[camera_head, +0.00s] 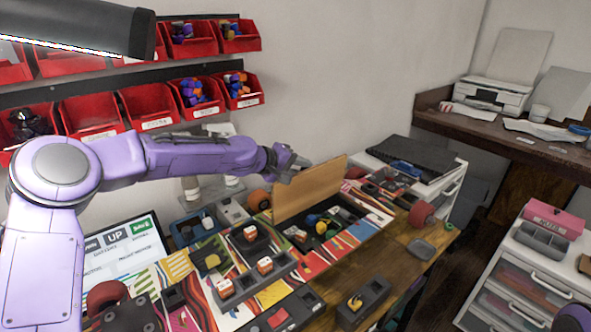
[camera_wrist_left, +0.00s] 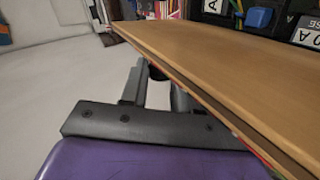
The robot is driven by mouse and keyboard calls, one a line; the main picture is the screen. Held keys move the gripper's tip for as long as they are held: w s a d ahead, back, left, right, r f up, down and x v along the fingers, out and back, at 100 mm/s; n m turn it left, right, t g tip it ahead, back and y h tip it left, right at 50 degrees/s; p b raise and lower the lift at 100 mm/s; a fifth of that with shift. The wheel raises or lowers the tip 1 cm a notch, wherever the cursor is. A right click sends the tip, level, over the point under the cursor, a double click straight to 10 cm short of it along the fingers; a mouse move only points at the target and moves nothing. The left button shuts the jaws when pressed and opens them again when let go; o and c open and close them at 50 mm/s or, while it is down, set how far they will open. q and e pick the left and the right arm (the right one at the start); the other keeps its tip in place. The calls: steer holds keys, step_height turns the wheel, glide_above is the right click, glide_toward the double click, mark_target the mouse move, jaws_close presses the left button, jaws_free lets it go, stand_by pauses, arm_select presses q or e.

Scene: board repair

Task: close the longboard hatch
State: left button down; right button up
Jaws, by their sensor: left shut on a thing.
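The longboard (camera_head: 380,215) lies across the bench with a colourful striped deck. Its hatch, a wooden panel (camera_head: 310,188), stands raised and tilted at the far edge of an open compartment (camera_head: 325,225) that holds small parts. My left gripper (camera_head: 287,165) is at the upper left corner of the hatch. In the left wrist view the hatch (camera_wrist_left: 230,65) runs diagonally from upper left to lower right. The left gripper's fingers (camera_wrist_left: 150,85) are at its edge, shut on it; the far finger is partly hidden by the panel. My right gripper is not clearly in view.
Dark trays with orange-and-white cubes (camera_head: 250,280) stand in front of the compartment. Red bins (camera_head: 148,105) hang on the wall behind my left arm. A white drawer unit (camera_head: 520,265) stands at right.

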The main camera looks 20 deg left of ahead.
arm_select(q)
steer(key=shift+s+d, duration=0.15)
steer(key=shift+d, duration=0.05)
stand_by(0.3)
steer(key=c, duration=0.8)
jaws_free()
steer(key=shift+c, duration=0.2)
steer(key=v, duration=1)
steer(key=shift+s+b, duration=0.2)
steer(key=shift+b, duration=0.15)
steer(key=shift+a+r, duration=0.1)
